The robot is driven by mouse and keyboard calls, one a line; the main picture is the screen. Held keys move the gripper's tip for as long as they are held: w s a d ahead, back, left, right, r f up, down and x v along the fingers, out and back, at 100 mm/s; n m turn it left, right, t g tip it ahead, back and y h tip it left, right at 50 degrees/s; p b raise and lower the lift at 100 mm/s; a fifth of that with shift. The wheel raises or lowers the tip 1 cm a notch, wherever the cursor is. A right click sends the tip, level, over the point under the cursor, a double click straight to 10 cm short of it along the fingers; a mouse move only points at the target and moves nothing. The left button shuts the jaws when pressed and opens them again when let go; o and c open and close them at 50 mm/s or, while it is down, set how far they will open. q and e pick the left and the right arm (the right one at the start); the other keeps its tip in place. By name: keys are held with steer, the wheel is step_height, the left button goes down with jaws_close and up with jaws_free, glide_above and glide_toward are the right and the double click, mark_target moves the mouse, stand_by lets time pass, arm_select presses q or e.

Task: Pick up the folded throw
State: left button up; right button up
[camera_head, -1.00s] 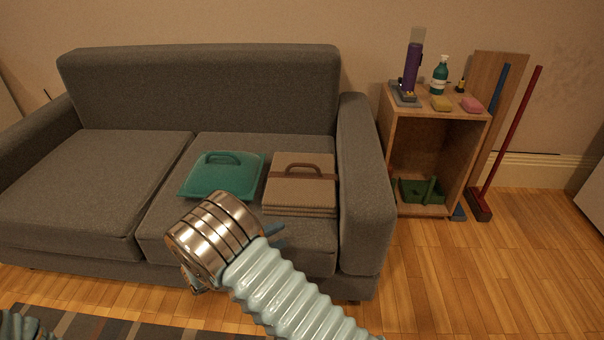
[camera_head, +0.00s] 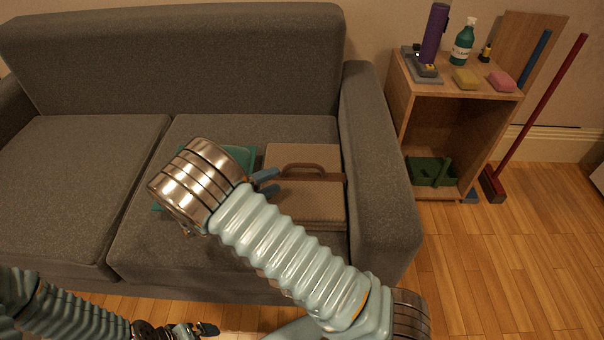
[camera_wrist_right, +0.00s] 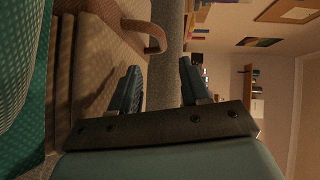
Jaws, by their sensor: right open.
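The folded throw (camera_head: 312,205) is a tan stack with a brown strap and a brown carry handle (camera_head: 300,168). It lies on the right seat cushion of the sofa, against the armrest. My right gripper (camera_head: 268,182) is open at the throw's left side, close to the handle, and its arm covers part of the throw. In the right wrist view the handle (camera_wrist_right: 146,28) loops just ahead of the gap between the two blue fingers (camera_wrist_right: 160,72), apart from them. My left gripper (camera_head: 190,330) is at the bottom edge, partly cut off.
A teal cushion-like item with a handle (camera_head: 236,155) lies left of the throw, mostly hidden by my right arm. The sofa armrest (camera_head: 372,150) rises at the throw's right. A wooden shelf (camera_head: 445,100) with bottles and sponges stands beyond it.

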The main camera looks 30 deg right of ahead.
mark_target(301, 166)
steer(key=d, duration=0.6)
steer(key=shift+w+f+p, duration=0.3)
steer(key=shift+w+p, duration=0.05)
steer(key=shift+w, duration=0.05)
steer(key=shift+w+d+f+p, duration=0.1)
steer(key=shift+w+d+p, duration=0.1)
steer(key=shift+d, duration=0.7)
steer(key=shift+w+d+f+p, duration=0.1)
steer(key=shift+w+d+p, duration=0.1)
steer(key=shift+d, duration=0.75)
steer(key=shift+w+d+p, duration=0.15)
steer(key=shift+d+p, duration=0.05)
steer(key=shift+d, duration=0.7)
jaws_close()
